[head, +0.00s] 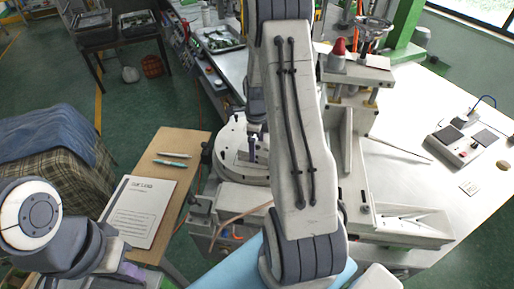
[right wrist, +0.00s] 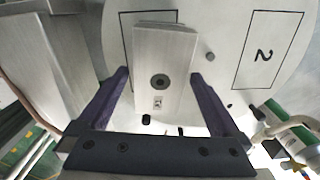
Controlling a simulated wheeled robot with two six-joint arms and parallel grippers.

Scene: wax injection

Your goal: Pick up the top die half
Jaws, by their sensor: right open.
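The top die half is a grey metal block (right wrist: 160,50) with a dark round hole in its face, seen in the right wrist view. It lies on a white round plate (right wrist: 222,50). My right gripper (right wrist: 160,76) is open, with one purple finger on each side of the block; I cannot tell whether they touch it. In the head view the block (head: 243,163) is partly hidden by my right arm, and one purple finger of the right gripper (head: 253,150) shows beside it. A small purple part of my left gripper (head: 130,270) shows low at the left; its jaws are unclear.
The round plate has outlined rectangles, one marked 2. A wooden side table (head: 185,145) holds a printed sheet (head: 140,210) and pens. A red-knobbed machine part (head: 340,47) stands right of my arm. A control box (head: 466,145) sits on the white bench (head: 420,100).

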